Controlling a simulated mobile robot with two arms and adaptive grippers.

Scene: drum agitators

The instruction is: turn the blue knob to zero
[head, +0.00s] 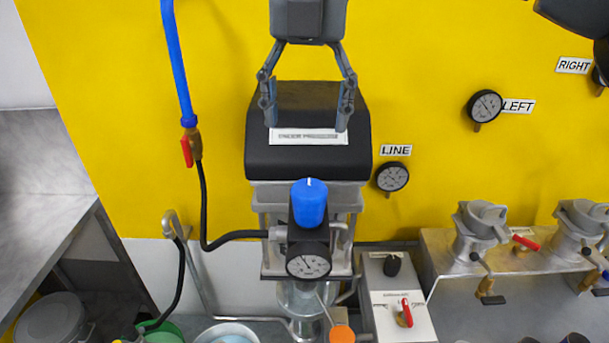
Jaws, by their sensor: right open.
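The blue knob (309,203) stands upright on the black regulator in the middle of the head view, with a small white mark on its top. A round white-faced gauge (308,262) sits just below it. My right gripper (307,120) reaches down from the top, open and empty. Its two fingers are spread in front of the black box, above the knob in the picture and apart from it. The gauge's fine figures are too small to read. My left gripper does not show.
A black box (308,160) with a white label sits behind the knob. A black hose (212,215) with a red-handled valve (187,152) runs in from the left. A LINE gauge (392,177) hangs to the right. An orange knob (342,334) sits below.

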